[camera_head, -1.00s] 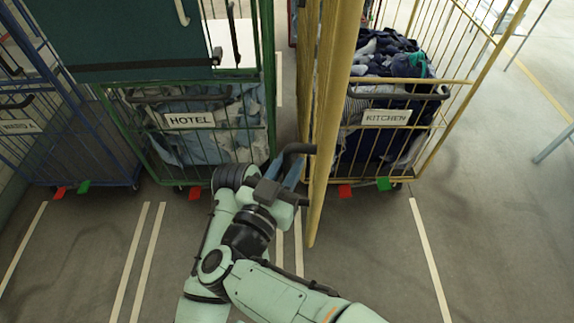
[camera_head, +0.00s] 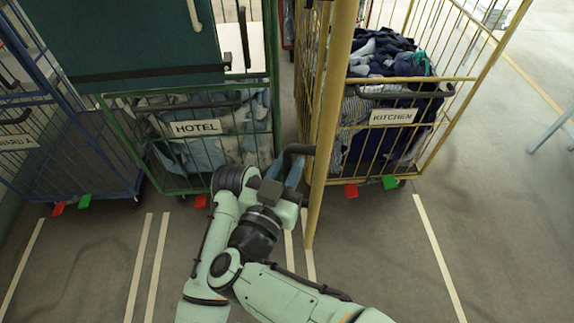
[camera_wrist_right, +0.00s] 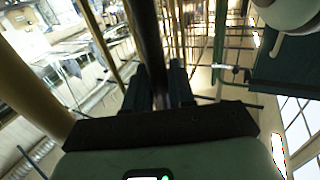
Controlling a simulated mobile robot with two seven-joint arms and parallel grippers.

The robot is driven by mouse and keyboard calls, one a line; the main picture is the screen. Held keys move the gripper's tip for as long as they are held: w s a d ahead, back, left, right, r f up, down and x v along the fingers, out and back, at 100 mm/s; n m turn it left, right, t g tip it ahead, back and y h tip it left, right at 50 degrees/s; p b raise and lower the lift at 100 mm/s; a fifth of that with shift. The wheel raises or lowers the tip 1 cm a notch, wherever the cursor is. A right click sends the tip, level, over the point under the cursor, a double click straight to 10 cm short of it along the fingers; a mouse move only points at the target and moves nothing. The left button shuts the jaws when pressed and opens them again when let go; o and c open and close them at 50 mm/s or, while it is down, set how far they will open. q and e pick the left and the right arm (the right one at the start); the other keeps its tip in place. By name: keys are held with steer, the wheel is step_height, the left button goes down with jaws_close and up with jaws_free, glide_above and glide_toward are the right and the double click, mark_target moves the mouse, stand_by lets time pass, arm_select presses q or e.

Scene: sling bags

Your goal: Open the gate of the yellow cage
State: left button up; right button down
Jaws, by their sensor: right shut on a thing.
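The yellow cage (camera_head: 474,100) with a KITCHEN sign (camera_head: 393,116) stands right of centre, full of dark laundry. Its yellow gate (camera_head: 330,110) is swung out toward me and seen nearly edge-on at the cage's left side, leaving the front above the sign open. My right gripper (camera_head: 286,170) is at the gate's left face, at its black handle (camera_head: 298,149). In the right wrist view the two dark fingers (camera_wrist_right: 162,88) are closed around the dark handle bar (camera_wrist_right: 150,45). My left gripper is not in view.
A green cage (camera_head: 275,120) with a HOTEL sign stands close left of the gate, with a dark green panel (camera_head: 130,40) above. A blue cage (camera_head: 60,130) is at far left. Floor is clear at front right.

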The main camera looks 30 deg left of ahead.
steer(key=shift+r, duration=0.15)
steer(key=c, duration=1.1)
jaws_free()
